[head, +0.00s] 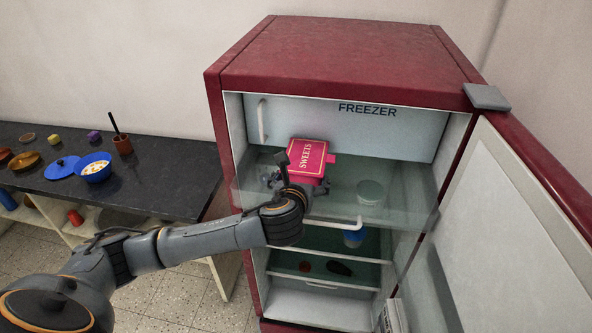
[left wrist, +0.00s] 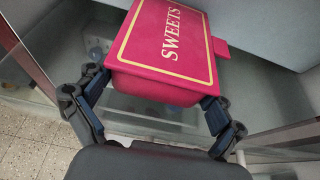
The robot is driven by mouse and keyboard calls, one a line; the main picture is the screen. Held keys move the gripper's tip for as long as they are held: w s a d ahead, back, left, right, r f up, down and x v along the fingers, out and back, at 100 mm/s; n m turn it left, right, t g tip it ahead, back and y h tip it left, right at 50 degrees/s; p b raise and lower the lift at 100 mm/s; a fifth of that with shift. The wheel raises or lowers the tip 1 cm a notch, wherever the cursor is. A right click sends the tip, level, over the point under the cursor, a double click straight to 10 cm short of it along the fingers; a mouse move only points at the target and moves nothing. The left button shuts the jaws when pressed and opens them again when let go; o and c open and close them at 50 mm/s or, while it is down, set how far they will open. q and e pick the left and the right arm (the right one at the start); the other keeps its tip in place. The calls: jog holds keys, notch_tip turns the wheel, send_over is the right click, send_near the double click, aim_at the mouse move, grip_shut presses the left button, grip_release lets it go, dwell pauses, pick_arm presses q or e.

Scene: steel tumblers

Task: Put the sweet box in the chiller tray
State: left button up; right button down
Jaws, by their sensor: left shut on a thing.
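The sweet box (head: 308,160) is pink-red with a gold border and the word SWEETS on its lid. It also fills the upper middle of the left wrist view (left wrist: 165,50). My left gripper (head: 290,180) is shut on the box, with one finger on each side in the left wrist view (left wrist: 155,104). The box is in front of the freezer door (head: 390,130), above a translucent glassy tray or shelf (head: 330,206), which looks like the chiller tray. I cannot tell whether the box touches it. My right gripper is not in view.
The red fridge (head: 350,60) stands open, its door (head: 540,230) swung right. A round lidded container (head: 371,192) is at the right of the tray level. A blue-and-white item (head: 354,238) is lower. A dark counter (head: 150,185) with bowls is at left.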

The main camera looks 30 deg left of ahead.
pick_arm(q)
jog(key=shift+w+a+f, duration=0.4)
jog(key=shift+w+a, duration=0.2)
jog(key=shift+c, duration=1.1)
jog(key=shift+s+d+r, duration=0.1)
jog(key=shift+s, duration=0.05)
jog(key=shift+s+d+r, duration=0.15)
jog(key=shift+s+d, duration=0.05)
jog(key=shift+s+d+f, duration=0.15)
jog(key=shift+d+f, duration=0.05)
jog(key=shift+d, duration=0.05)
jog(key=shift+f, duration=0.2)
jog(key=shift+w+a+f, duration=0.2)
jog(key=shift+f, duration=0.15)
jog(key=o, duration=1.1)
jog(key=shift+c, duration=0.2)
jog(key=shift+s+d, duration=0.1)
jog(key=shift+r, duration=0.55)
jog(key=shift+s+r, duration=0.15)
jog(key=shift+s, duration=0.05)
jog(key=b+v, duration=0.3)
jog(key=v, duration=0.8)
jog(key=shift+s+r+b, duration=0.2)
jog(key=shift+s+b, duration=0.05)
jog(key=shift+b, duration=0.05)
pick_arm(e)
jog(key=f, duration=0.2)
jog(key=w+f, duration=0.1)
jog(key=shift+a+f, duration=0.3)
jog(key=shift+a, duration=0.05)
